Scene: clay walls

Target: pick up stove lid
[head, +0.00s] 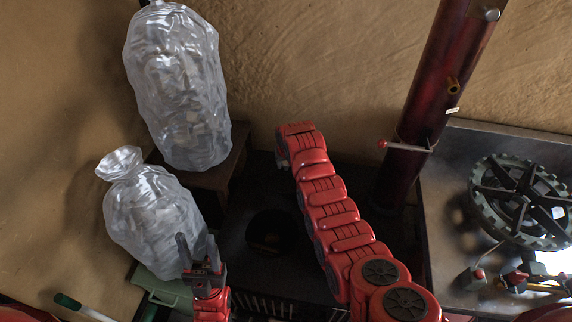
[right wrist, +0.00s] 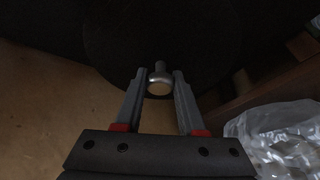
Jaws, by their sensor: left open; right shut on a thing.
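In the right wrist view, my right gripper (right wrist: 159,82) is shut on a round metal knob (right wrist: 159,84). A dark disc, seemingly the stove lid (right wrist: 115,45), lies beyond the knob, its edge hard to make out. In the head view my right arm (head: 330,210) reaches to the back of the black stove (head: 240,240); its fingers and the lid are hidden or too dark there. A round opening (head: 268,236) shows in the stove top, with something brownish inside. My left gripper (head: 197,240) is open and empty, in front of the smaller plastic bag.
A large clear plastic bag (head: 178,90) stands on a wooden stand (head: 212,180), with a smaller bag (head: 152,215) in front. A red stovepipe (head: 430,100) rises at right. A metal worktop (head: 450,200) holds a black spoked wheel (head: 520,200). Clay wall (head: 310,60) closes the back.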

